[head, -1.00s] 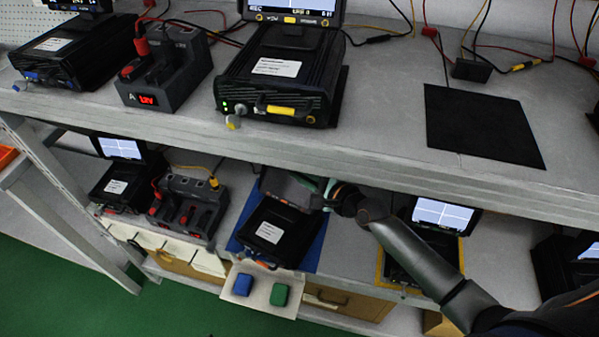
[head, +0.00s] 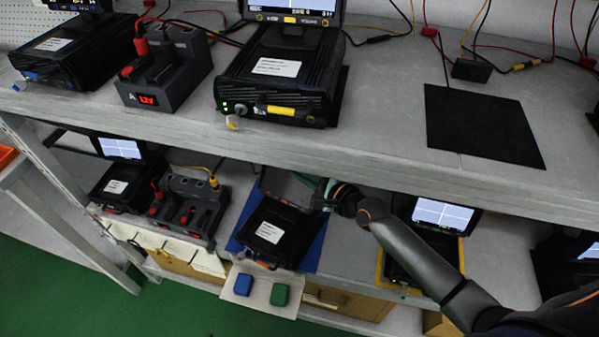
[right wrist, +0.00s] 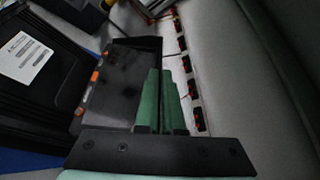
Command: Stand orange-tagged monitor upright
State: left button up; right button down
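The orange-tagged monitor (head: 290,188) is a dark flat panel, leaning low over the back of its black unit (head: 275,238) on the lower shelf. In the right wrist view the monitor (right wrist: 118,88) shows a dark glossy face with small orange marks along one edge. My right gripper (head: 328,194) reaches in from the right at the monitor's right edge. In the right wrist view its green fingers (right wrist: 161,75) are together with only a thin dark line between them, overlapping that edge. Whether they touch it is hidden. My left gripper is not in view.
The upper shelf's front edge (head: 330,165) runs close above my right gripper. A unit with a lit upright monitor (head: 443,214) stands to the right, and a charger block (head: 190,205) to the left. A small panel with blue and green blocks (head: 280,294) hangs in front.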

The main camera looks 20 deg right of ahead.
jog(key=shift+a, duration=0.1)
dwell(0.5)
jog(key=shift+s+a+r+n+t, duration=0.1)
jog(key=shift+s+a+n+t, duration=0.2)
jog(key=shift+s+a+n, duration=0.25)
jog(key=shift+s+a+n+t+h, duration=0.3)
jog(key=shift+s+a+n+t, duration=0.1)
jog(key=shift+n, duration=0.25)
jog(key=n, duration=0.1)
jog(key=s+a+n+t+b, duration=0.1)
jog(key=s+a+f+n, duration=0.1)
jog(key=n, duration=0.1)
jog(key=shift+s+a+t+b, duration=0.15)
jog(key=shift+a+t+b, duration=0.1)
jog(key=shift+t+b, duration=0.15)
jog(key=c, duration=1)
grip_release()
jog(key=shift+c, duration=0.2)
